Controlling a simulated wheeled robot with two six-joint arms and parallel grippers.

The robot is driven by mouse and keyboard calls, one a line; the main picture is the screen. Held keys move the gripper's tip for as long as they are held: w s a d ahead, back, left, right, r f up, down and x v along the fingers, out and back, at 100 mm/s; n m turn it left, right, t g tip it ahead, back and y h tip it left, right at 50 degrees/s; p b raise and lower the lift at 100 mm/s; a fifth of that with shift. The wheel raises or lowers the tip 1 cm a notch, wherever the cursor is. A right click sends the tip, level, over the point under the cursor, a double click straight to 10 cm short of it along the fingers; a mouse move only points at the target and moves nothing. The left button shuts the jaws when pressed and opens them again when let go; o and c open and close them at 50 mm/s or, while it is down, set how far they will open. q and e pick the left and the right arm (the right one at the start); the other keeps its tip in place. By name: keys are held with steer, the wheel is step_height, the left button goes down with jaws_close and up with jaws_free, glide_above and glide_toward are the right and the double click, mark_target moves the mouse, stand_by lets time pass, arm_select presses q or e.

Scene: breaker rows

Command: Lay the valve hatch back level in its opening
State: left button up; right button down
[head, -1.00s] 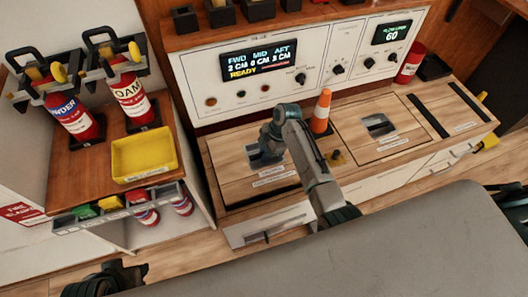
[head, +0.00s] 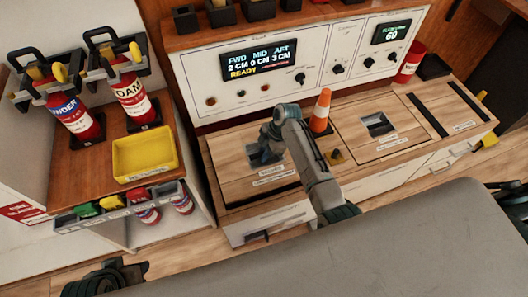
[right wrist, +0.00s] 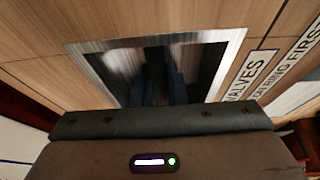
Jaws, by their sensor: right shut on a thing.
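The valve hatch (head: 232,168) is a pale wooden panel in the left part of the counter, with labels near its front edge. A dark strip (head: 262,198) runs along its front side. I cannot tell exactly how level the panel lies. My right gripper (head: 264,154) is over the hatch, shut on it at the recessed pull. In the right wrist view the pull's metal frame (right wrist: 234,58) shows, with the fingers (right wrist: 158,88) down in its dark recess. The label beside it (right wrist: 250,75) reads "VALVES".
A second hatch (head: 355,122) lies farther right. The control panel (head: 205,78) rises behind. A yellow tray (head: 117,160) is to the left.

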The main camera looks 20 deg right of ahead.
arm_select(q)
steer(key=shift+f, duration=0.15)
arm_select(e)
steer(key=shift+f, duration=0.2)
stand_by(0.3)
steer(key=shift+f+b, duration=1.25)
steer(key=shift+f, duration=0.7)
steer(key=c, duration=1.4)
jaws_free()
steer(key=shift+o, duration=0.2)
steer(key=shift+f, duration=0.1)
steer(key=shift+d+r, duration=0.1)
steer(key=shift+r, duration=0.25)
arm_select(q)
steer(key=shift+f+p, duration=0.15)
steer(key=shift+p, duration=0.7)
arm_select(e)
steer(key=v, duration=1)
steer(key=shift+r, duration=0.1)
